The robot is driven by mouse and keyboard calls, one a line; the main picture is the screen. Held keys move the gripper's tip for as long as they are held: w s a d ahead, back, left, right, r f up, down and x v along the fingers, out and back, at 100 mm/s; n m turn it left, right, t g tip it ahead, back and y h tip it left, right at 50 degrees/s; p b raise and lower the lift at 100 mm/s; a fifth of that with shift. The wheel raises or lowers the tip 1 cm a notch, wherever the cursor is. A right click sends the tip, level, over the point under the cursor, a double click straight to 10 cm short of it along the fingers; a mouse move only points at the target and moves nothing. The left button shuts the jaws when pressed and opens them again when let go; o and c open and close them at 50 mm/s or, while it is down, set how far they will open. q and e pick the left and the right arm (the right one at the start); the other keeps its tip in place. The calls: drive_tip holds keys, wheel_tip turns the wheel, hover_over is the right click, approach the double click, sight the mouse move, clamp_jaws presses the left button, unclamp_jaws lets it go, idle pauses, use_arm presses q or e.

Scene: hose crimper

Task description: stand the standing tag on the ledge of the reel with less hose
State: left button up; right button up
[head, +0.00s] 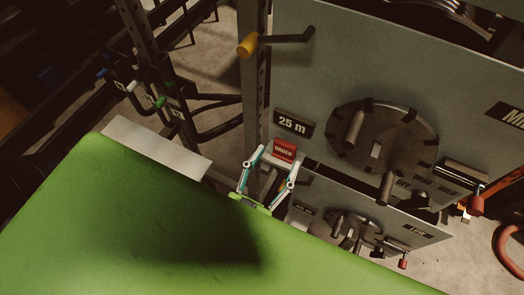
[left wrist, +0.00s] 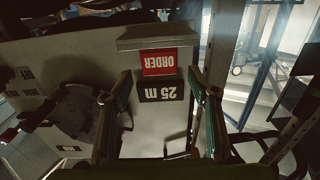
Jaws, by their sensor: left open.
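The red tag reading ORDER (head: 284,150) stands on a pale ledge (left wrist: 160,42) under the 25 m plate (head: 293,123) of the upper reel panel (head: 300,70). In the left wrist view the scene is upside down, and the red tag (left wrist: 170,62) shows just past my fingertips with the 25 m plate (left wrist: 162,92) below it in the picture. My left gripper (head: 275,158) is open and empty, its fingers spread toward the tag. I cannot tell whether they touch it. The hose on the reels is not clearly visible. My right gripper is not in view.
The upper panel has a round crank disc (head: 384,140) and a red padlock (head: 475,205). A lower panel marked LOW (head: 418,232) sits beneath, with its own disc. A post and dark frame stand left.

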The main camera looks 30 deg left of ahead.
use_arm(q)
drive_tip(key=s+b, duration=0.1)
drive_tip(key=s, duration=0.7)
drive_tip(key=shift+b, duration=0.35)
drive_tip(key=shift+a, duration=0.1)
drive_tip(key=s+f+m+g+h, duration=0.1)
drive_tip(key=s+f+m+g, duration=0.3)
drive_tip(key=f, duration=1.5)
drive_tip(key=s+f+g+h, duration=0.15)
drive_tip(key=f+g, duration=0.35)
drive_tip(key=f, duration=1.5)
drive_tip(key=s+a+f+n+g+y, duration=0.1)
drive_tip(key=s+a+f+g, duration=0.3)
drive_tip(key=s+f, duration=0.3)
drive_tip(key=s+a+f+n+g+y, duration=0.1)
drive_tip(key=s+a+f+g+y, duration=0.1)
drive_tip(key=s+a+f+g, duration=0.2)
drive_tip(key=s+a+f, duration=0.3)
drive_tip(key=f, duration=0.2)
drive_tip(key=shift+a+f, duration=0.25)
drive_tip(key=shift+f, duration=0.15)
